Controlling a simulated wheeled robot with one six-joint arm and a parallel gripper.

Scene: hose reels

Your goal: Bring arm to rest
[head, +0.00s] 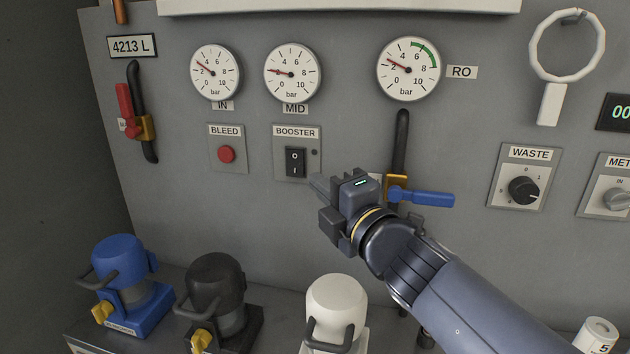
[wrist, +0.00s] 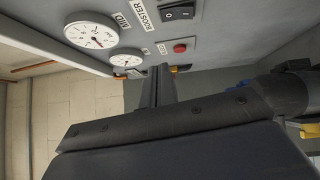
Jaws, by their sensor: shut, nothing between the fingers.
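My arm reaches in from the lower right in the head view. My gripper (head: 320,184) is shut and empty, its fingertips just below the BOOSTER switch (head: 295,162) and in front of the grey panel (head: 270,215). I cannot tell whether the tips touch the panel. In the wrist view the closed fingers (wrist: 159,86) point toward the panel, and the BOOSTER switch (wrist: 180,11) is above them. A blue-handled valve (head: 425,198) is right behind my gripper, its body partly hidden by it.
Three gauges line the panel, including the MID gauge (head: 291,72). A red-handled valve (head: 127,108) is at left and the WASTE knob (head: 524,190) at right. Blue (head: 120,265), black (head: 217,285) and white (head: 336,302) hose reels or fittings stand on the ledge below.

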